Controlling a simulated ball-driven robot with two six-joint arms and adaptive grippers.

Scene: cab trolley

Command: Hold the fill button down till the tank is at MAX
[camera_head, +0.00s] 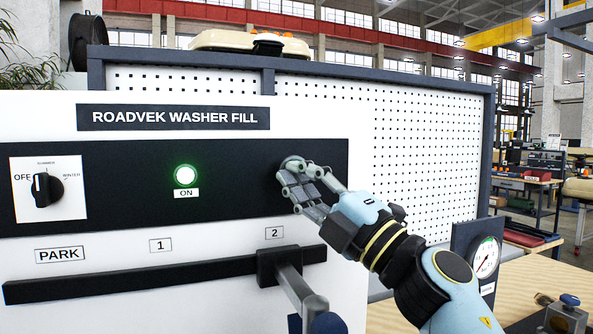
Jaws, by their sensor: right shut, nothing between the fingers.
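My right gripper (293,178) is shut and empty. Its fingertips are at the right end of the black strip (120,160) on the washer fill panel (200,290). A round grey piece (291,160), perhaps the fill button, shows just behind the fingertips; they hide most of it, and I cannot tell whether it is pressed in. The green ON lamp (185,175) is lit. No tank or MAX mark shows. My left gripper is not in view.
A selector knob (48,189) marked OFF is at the left. Below, a lever (297,285) stands at position 2 of a slot, its blue end (328,323) reaching toward me. A round gauge (486,257) and a wooden bench (410,318) are at the right.

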